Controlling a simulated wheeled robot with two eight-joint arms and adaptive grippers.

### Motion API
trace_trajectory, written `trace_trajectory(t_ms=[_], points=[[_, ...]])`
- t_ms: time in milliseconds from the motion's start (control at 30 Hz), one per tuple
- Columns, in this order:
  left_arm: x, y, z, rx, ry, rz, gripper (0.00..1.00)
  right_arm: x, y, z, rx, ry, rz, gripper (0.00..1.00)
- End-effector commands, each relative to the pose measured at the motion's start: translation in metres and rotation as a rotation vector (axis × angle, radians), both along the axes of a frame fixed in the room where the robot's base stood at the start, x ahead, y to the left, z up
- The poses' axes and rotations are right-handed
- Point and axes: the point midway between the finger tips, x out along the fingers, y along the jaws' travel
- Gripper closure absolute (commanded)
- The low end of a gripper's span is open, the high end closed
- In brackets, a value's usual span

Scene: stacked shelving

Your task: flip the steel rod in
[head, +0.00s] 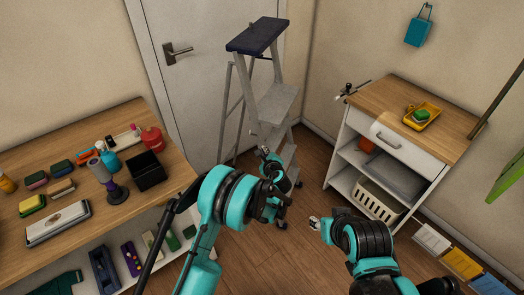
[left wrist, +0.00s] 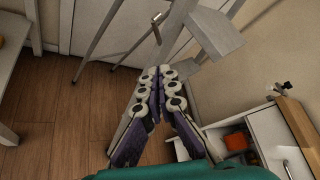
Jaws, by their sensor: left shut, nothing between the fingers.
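The grey stepladder (head: 276,101) with a dark top stands open in front of the door. A small pale rod-like piece (head: 253,136) sticks out low on its frame, and I take this for the steel rod. In the left wrist view a short rod with a brownish end (left wrist: 157,29) shows just beyond the fingertips. My left gripper (head: 264,153) is close to the ladder's lower part. Its fingers (left wrist: 161,70) are shut and empty, apart from the rod. My right gripper (head: 314,222) is small in the head view, over the floor, and its jaw is unclear.
A wooden bench (head: 153,119) with bottles, brushes and boxes stands at left. A white drawer cabinet (head: 401,137) with a yellow tray (head: 421,115) on top stands at right. Bare floor (head: 258,257) lies between them. The door (head: 189,92) is behind the ladder.

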Motion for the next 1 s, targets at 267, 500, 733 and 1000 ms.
trace_trajectory(t_ms=[267, 500, 733, 1000], points=[[0.056, 0.011, -0.025, -0.001, 0.001, 0.003, 1.0, 0.0, 0.0, -0.018, 0.0, 0.0, 0.0, 0.6], [0.086, 0.03, -0.022, -0.003, 0.001, 0.003, 1.0, 0.0, 0.0, -0.028, 0.0, 0.0, 0.0, 0.6], [0.096, 0.038, -0.018, -0.003, 0.001, 0.001, 1.0, 0.0, 0.0, -0.031, 0.0, 0.0, 0.0, 0.6], [0.096, 0.038, -0.018, -0.003, 0.001, 0.001, 1.0, 0.0, 0.0, -0.03, 0.0, 0.0, 0.0, 0.6]])
